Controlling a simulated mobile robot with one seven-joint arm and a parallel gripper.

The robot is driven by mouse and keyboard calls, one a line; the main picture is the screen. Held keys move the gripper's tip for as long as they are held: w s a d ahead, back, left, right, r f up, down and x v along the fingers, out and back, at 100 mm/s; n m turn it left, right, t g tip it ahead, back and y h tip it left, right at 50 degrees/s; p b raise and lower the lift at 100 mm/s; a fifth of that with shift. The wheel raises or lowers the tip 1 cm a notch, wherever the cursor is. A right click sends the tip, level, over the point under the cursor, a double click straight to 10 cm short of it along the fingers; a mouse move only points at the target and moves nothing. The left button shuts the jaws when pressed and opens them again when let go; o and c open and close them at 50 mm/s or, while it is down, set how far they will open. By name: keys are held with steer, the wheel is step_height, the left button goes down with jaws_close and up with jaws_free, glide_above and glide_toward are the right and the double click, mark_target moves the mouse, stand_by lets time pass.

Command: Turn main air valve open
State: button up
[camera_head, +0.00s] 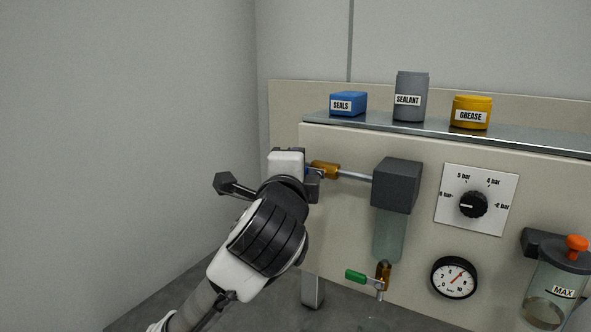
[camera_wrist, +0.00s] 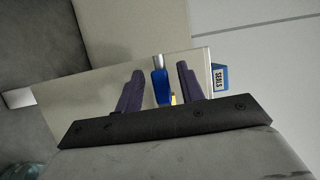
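The main air valve is a brass body (camera_head: 326,169) on a metal pipe at the panel's left side. Its blue lever (camera_wrist: 159,88) shows in the wrist view between my two dark fingers, with clear gaps on both sides. In the head view only a blue sliver of the lever shows beside my gripper (camera_head: 313,184), which hides the rest. My gripper also shows in the wrist view (camera_wrist: 160,70); it is open, with its fingers on either side of the lever. I see no finger touching it.
A dark filter block (camera_head: 397,185) stands right of the valve, with a green-handled drain valve (camera_head: 357,277) below. A regulator knob (camera_head: 473,204) and gauge (camera_head: 454,278) sit further right. Blue seals (camera_head: 348,103), sealant (camera_head: 411,96) and grease (camera_head: 471,112) containers stand on the shelf above.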

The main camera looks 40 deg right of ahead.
steer(key=b+v, duration=0.4)
steer(key=v, duration=1)
steer(key=shift+b, duration=0.35)
steer(key=shift+w+r, duration=0.1)
